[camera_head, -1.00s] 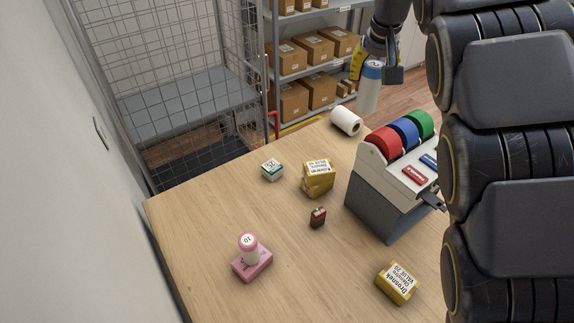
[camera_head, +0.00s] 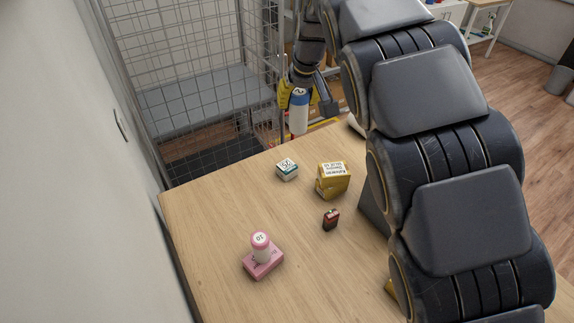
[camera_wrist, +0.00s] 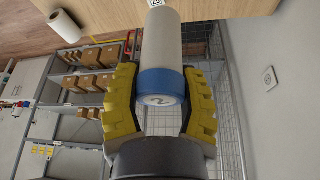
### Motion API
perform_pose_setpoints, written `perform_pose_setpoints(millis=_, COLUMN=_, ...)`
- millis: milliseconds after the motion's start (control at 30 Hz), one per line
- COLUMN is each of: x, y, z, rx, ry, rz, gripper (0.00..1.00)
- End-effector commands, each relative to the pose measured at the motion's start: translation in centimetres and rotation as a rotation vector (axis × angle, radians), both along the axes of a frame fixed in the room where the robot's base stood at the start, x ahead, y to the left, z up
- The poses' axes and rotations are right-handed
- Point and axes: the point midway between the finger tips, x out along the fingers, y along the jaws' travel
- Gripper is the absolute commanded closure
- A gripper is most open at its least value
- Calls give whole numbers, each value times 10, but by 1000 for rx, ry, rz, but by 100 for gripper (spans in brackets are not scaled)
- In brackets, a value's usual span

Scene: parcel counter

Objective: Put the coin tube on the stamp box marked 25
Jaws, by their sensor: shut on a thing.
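The coin tube (camera_head: 299,112) is a pale cylinder with a blue cap band and a number on its white top. My gripper (camera_head: 300,98) is shut on it near the blue end and holds it upright in the air, beyond the far edge of the table. In the wrist view the yellow fingers of my gripper (camera_wrist: 162,100) hold the coin tube (camera_wrist: 165,60) from both sides. The stamp box marked 25 (camera_head: 287,170) is a small white and teal box on the table, below the tube in the head view. It shows partly in the wrist view (camera_wrist: 156,3) past the tube's far end.
On the table (camera_head: 215,215) stand a pink box (camera_head: 263,266) with a pink-capped tube (camera_head: 261,246) on it, stacked yellow boxes (camera_head: 333,180) and a small red and black item (camera_head: 331,219). My arm hides the right side. A mesh cage (camera_head: 190,70) stands behind.

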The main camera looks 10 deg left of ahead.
Motion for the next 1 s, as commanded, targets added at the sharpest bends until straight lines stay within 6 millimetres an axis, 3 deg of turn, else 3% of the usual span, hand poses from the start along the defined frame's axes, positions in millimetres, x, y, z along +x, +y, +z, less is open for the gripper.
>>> perform_pose_setpoints(millis=200, x=-2, y=0, z=-72, rx=-2, ry=8, rz=0, gripper=92)
perform_pose_setpoints(millis=333, x=-2, y=0, z=-104, rx=-1, ry=6, rz=1, gripper=92)
perform_pose_setpoints(millis=533, x=9, y=3, z=-121, rx=0, ry=-1, rz=0, gripper=92)
perform_pose_setpoints(millis=1000, x=66, y=29, z=-149, rx=3, ry=0, rz=1, gripper=92)
